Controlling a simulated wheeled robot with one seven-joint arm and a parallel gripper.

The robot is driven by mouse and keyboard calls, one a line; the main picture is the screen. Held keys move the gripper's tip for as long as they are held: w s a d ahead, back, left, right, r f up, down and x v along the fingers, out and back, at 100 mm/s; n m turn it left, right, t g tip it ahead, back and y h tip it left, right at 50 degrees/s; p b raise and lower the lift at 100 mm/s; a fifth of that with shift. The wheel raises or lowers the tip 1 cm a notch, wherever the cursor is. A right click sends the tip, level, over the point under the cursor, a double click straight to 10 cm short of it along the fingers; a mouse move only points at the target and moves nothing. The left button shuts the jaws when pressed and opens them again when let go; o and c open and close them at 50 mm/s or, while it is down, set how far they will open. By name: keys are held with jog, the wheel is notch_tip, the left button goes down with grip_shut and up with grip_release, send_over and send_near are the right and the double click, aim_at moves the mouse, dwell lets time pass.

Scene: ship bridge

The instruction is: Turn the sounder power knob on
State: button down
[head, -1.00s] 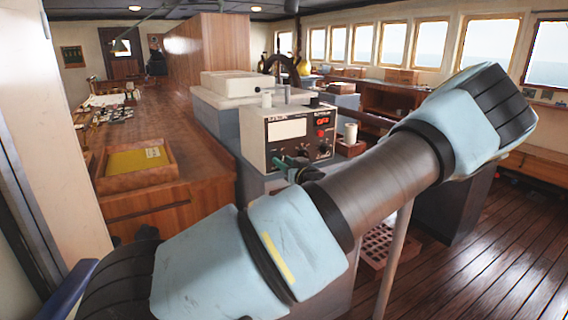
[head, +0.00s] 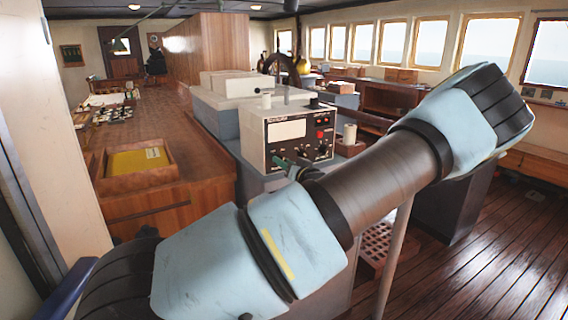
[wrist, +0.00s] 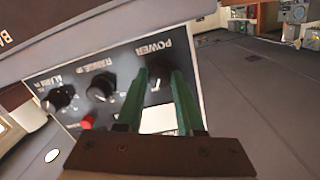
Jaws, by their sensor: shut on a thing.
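The sounder (head: 288,132) is a white box with a dark control panel, standing on the console in the head view. In the wrist view its panel (wrist: 50,82) appears upside down, with POWER, RANGE and ALARM labels. The dark power knob (wrist: 159,71) sits under the POWER label, between the green fingers of my gripper (wrist: 160,78). My gripper is shut on this knob, and the fingers partly hide it. In the head view my gripper (head: 290,164) reaches the lower front of the sounder, and the power knob is hidden there.
The range knob (wrist: 101,86), the alarm knob (wrist: 59,98) and a red button (wrist: 87,122) are close beside my fingers. A wooden counter with a yellow-lined tray (head: 138,162) stands at left. A white cup (head: 350,133) stands right of the sounder. Wooden floor (head: 480,250) is open at right.

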jog(key=c, duration=0.5)
grip_release()
jog(key=shift+c, duration=0.2)
jog(key=b+v, duration=0.3)
jog(key=v, duration=0.7)
jog(key=shift+s+d, duration=0.2)
jog(key=shift+s, duration=0.2)
